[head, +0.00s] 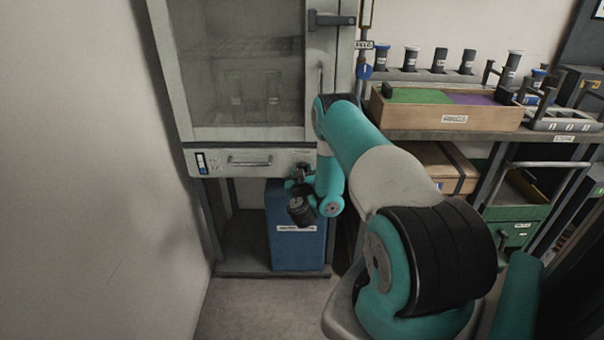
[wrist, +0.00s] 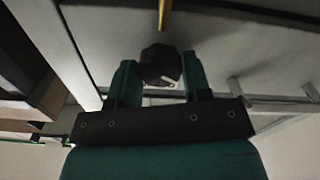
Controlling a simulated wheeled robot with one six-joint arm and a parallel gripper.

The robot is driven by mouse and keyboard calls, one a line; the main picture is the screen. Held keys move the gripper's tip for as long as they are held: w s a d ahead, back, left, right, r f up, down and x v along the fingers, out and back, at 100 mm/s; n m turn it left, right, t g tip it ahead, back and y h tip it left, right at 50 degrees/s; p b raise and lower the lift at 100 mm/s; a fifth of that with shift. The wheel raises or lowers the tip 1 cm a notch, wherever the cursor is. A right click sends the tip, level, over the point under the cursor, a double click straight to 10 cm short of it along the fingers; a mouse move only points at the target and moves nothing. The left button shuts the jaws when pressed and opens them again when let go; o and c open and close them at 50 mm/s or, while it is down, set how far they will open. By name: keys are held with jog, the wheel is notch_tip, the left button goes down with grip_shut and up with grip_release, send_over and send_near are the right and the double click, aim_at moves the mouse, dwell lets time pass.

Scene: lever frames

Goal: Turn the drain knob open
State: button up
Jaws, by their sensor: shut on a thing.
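The drain knob (wrist: 161,65) is dark and faceted, on the pale front of the cabinet, with a brass-coloured rod (wrist: 165,14) beside it in the wrist view. My gripper (wrist: 158,78) has one teal finger on each side of the knob and is shut on it. In the head view my gripper (head: 304,178) is at the right end of the cabinet's lower panel (head: 215,161), and my wrist and arm hide most of the knob there. How far the knob is turned cannot be told.
A horizontal handle (head: 250,161) and a small blue-marked label are on the lower panel. A blue bin (head: 290,240) stands below. A workbench (head: 450,135) with a wooden tray (head: 450,113) and several bottles is at the right. A bare wall is at the left.

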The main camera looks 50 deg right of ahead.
jog(key=shift+s+f, duration=0.15)
jog(key=o, duration=0.9)
jog(key=shift+d, duration=0.1)
jog(key=shift+p+v, duration=8.75)
jog(key=shift+p, duration=4.6)
